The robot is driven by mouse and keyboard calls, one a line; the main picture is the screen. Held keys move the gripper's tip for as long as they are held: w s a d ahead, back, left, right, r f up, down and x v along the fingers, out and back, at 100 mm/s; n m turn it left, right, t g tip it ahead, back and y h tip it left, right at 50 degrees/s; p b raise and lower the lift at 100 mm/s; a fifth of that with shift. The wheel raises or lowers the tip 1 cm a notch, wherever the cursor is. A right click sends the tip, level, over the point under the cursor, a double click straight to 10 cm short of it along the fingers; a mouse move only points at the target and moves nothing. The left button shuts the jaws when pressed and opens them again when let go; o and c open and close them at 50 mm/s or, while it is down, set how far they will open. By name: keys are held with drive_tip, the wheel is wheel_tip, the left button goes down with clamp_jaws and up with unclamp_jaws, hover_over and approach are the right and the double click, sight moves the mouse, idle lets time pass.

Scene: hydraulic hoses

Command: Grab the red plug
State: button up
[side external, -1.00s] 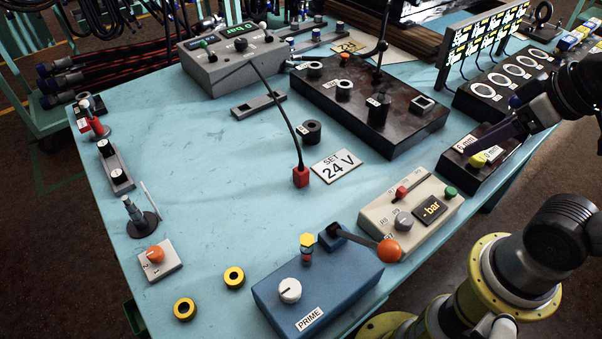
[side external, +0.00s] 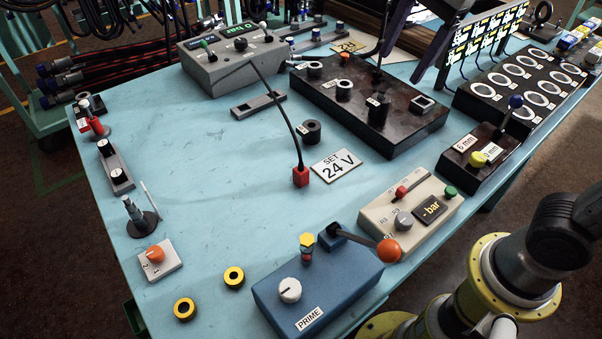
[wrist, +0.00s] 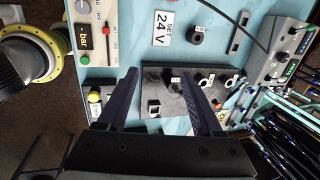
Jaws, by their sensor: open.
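The red plug (side external: 300,177) is a small red block at the end of a black cable. In the side external view it rests on the blue table, just left of the "SET 24 V" plate (side external: 337,166). The cable rises from it to the grey box (side external: 230,58) at the back. The plug is not visible in the wrist view, where part of the cable shows at the top right. My gripper (side external: 398,70) is open and empty at the top of the side external view, apart from the plug. In the wrist view its fingers (wrist: 159,75) spread above the black panel.
The black panel (side external: 325,92) with knobs and a lever stands behind the plate. A beige box (side external: 375,215) and a blue box with an orange-knobbed lever (side external: 270,290) stand toward the front. The table left of the plug is mostly clear (side external: 220,185).

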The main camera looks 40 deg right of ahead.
drive_tip(key=w+a+f+m+g, duration=0.15)
drive_tip(key=w+a+f, duration=0.25)
drive_tip(key=w+a, duration=0.4)
drive_tip(key=n+g, duration=0.1)
drive_tip(key=g, duration=0.1)
hover_over(301, 163)
wheel_tip(301, 163, down, 6)
drive_tip(key=shift+t+h, duration=0.25)
drive_tip(key=shift+h, duration=0.05)
drive_tip(key=f, duration=0.7)
drive_tip(key=shift+s+d+f, duration=0.15)
drive_tip(key=shift+d+f, duration=0.15)
drive_tip(key=shift+d, duration=0.1)
drive_tip(key=f, duration=0.4)
drive_tip(key=shift+w+a, duration=0.2)
drive_tip(key=shift+a, duration=0.15)
drive_tip(key=shift+f, duration=0.6)
drive_tip(key=shift+c, duration=0.3)
clamp_jaws()
